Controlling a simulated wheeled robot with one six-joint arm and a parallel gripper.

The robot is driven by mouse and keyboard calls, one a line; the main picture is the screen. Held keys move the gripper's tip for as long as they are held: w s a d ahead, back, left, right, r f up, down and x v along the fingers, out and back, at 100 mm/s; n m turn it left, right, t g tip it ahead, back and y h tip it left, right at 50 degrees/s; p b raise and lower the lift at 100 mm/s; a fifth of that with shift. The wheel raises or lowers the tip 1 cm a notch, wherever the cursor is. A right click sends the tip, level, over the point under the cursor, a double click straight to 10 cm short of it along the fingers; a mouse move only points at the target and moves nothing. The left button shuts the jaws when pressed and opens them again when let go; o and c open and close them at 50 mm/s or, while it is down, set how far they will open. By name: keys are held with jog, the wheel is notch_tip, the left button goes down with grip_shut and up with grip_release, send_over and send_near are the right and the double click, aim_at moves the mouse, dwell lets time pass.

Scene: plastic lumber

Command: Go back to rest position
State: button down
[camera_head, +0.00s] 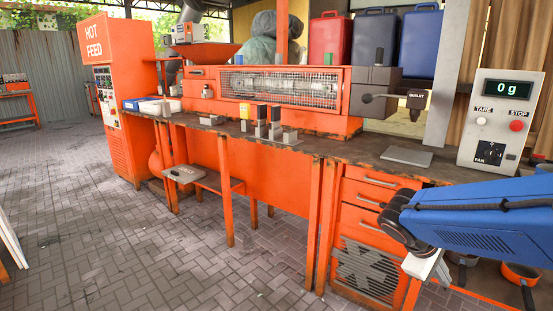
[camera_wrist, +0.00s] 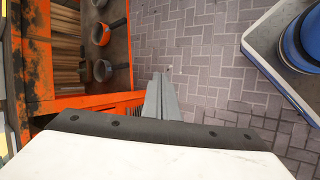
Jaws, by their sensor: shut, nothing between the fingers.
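My gripper (camera_wrist: 161,97) shows in the wrist view with its grey fingers together and nothing between them. It points down over the paved floor (camera_wrist: 205,55), beside the orange workbench frame. In the head view, my blue arm reaches in from the right edge and bends down in front of the bench drawers. The pale end of the arm hangs below bench-top height there, and the fingertips are hard to make out.
The orange extruder (camera_head: 270,95) stands on the long workbench (camera_head: 347,148). A scale box (camera_head: 495,120) reading 0 g is at the right. Pots (camera_wrist: 102,70) sit on a low shelf beside my gripper. A grey plate (camera_head: 407,156) lies on the bench. Paved floor at left is open.

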jog(key=s+a+r+m+t+y, duration=0.1)
jog(key=s+a+m+t+y, duration=0.2)
jog(key=s+a+m+y, duration=0.4)
jog(key=shift+s+a+r, duration=0.2)
jog(key=shift+s+a, duration=2.15)
jog(key=shift+s, duration=0.3)
